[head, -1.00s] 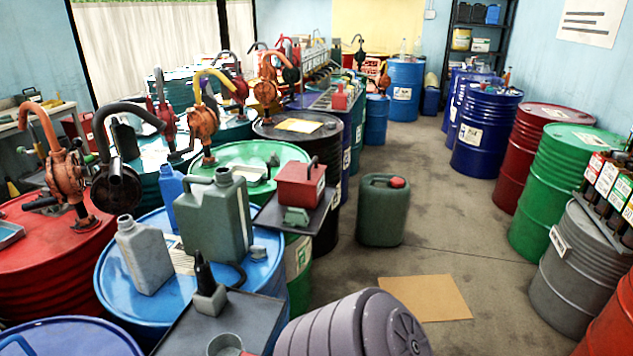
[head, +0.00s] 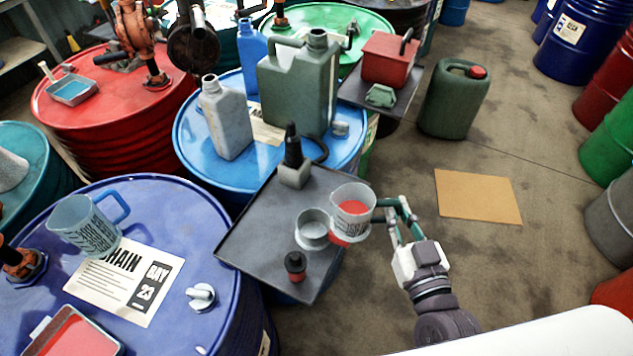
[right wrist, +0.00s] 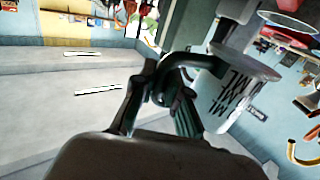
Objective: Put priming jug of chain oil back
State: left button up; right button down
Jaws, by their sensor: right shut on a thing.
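A clear jug with red liquid (head: 352,208) is in my right gripper (head: 386,212), which is shut on its handle side. The jug is roughly upright over the right edge of a dark tray (head: 260,235); I cannot tell whether it touches the tray. In the right wrist view, the lettered jug (right wrist: 228,105) is beside my right gripper (right wrist: 170,85). Another clear jug, with a blue handle (head: 85,228), stands on the blue drum (head: 165,225) by a sheet reading "CHAIN" and "BAY" (head: 125,285). My left gripper is out of view.
The dark tray holds a metal cup (head: 312,228), a small black-and-red bottle (head: 295,265) and a black-spouted can (head: 293,165). A grey bottle (head: 226,120) and green can (head: 300,90) stand behind. The floor at right is open, with a cardboard sheet (head: 478,197).

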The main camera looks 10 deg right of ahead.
jog(key=shift+w+d+f+n+y+b, duration=0.2)
jog(key=shift+w+f+y+b, duration=0.05)
jog(key=shift+w+f+b, duration=0.2)
jog(key=shift+w+d+f+n+y+b, duration=0.25)
jog(key=shift+w+f+b, duration=0.1)
jog(key=shift+w, duration=0.1)
jog(key=w+d+r+n+g+y+b, duration=0.1)
jog(key=w+d+r+n+y+b, duration=0.2)
jog(key=w+d+y+b, duration=0.35)
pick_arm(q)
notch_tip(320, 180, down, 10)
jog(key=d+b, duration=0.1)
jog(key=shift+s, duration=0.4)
pick_arm(e)
jog(key=w+a+f+h, duration=0.1)
jog(key=w+a+f, duration=0.5)
jog(key=w+f, duration=0.3)
jog(key=shift+w+a+f+h, duration=0.2)
jog(key=shift+w+f+h, duration=0.15)
jog(key=shift+f, duration=0.4)
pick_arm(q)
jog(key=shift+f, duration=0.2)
pick_arm(e)
jog(key=shift+f, duration=0.1)
